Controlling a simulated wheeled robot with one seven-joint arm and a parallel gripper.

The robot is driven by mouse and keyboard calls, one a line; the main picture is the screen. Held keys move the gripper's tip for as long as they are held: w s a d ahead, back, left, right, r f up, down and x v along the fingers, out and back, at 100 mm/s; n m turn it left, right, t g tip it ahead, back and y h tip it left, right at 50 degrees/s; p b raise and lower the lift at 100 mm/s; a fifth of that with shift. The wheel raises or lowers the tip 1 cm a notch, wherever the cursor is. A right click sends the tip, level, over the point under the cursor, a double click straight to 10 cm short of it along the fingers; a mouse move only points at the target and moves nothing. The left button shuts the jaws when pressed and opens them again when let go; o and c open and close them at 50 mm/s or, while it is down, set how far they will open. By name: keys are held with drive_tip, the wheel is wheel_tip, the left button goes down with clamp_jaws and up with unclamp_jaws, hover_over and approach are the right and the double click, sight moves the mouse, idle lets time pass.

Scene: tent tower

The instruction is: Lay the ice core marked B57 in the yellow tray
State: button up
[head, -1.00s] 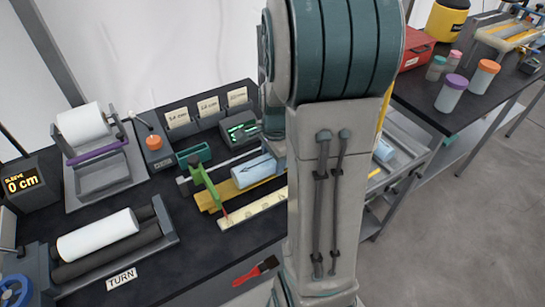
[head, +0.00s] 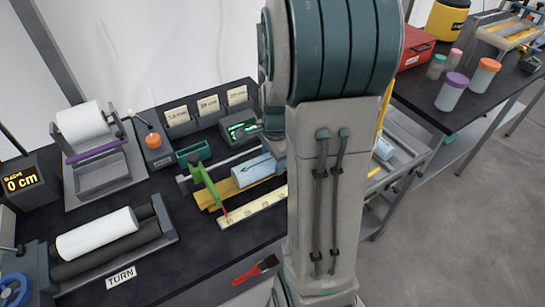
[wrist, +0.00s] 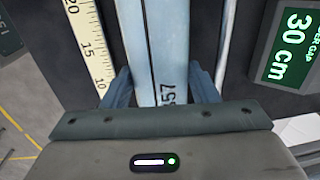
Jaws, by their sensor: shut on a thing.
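A light blue ice core (head: 254,171) lies along a yellow trough (head: 208,199) on the black bench in the head view. In the wrist view the core (wrist: 171,35) runs up the picture with a dark line along it, and the digits "57" show near my gripper; the letter before them is not clear. My gripper (wrist: 162,88) is shut on the core, one finger on each side. In the head view my own arm hides most of the gripper and the core's right end. I cannot tell whether the core is lifted off the trough.
A green upright (head: 207,184) stands at the core's left end, with a ruler (head: 254,207) in front. A green display (wrist: 291,45) reads 30 cm. Rollers (head: 98,236) stand left, a red brush (head: 256,270) in front. Another blue piece (head: 384,149) lies on the right-hand rack.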

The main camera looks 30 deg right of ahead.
drive_tip(key=o, duration=1.5)
drive_tip(key=r, duration=0.4)
drive_tip(key=s+r, duration=0.1)
drive_tip(key=r, duration=0.8)
drive_tip(key=shift+s+r, duration=0.15)
drive_tip(key=shift+r, duration=0.25)
drive_tip(key=s+a+n, duration=0.3)
drive_tip(key=a+n, duration=0.1)
drive_tip(key=n, duration=0.2)
drive_tip(key=s+a+f+n+t, duration=0.1)
drive_tip(key=s+a+n, duration=0.3)
drive_tip(key=n, duration=0.1)
drive_tip(key=s+a+f+n+t, duration=0.1)
drive_tip(key=s+a+n, duration=0.3)
drive_tip(key=n, duration=0.2)
drive_tip(key=shift+a+n, duration=0.3)
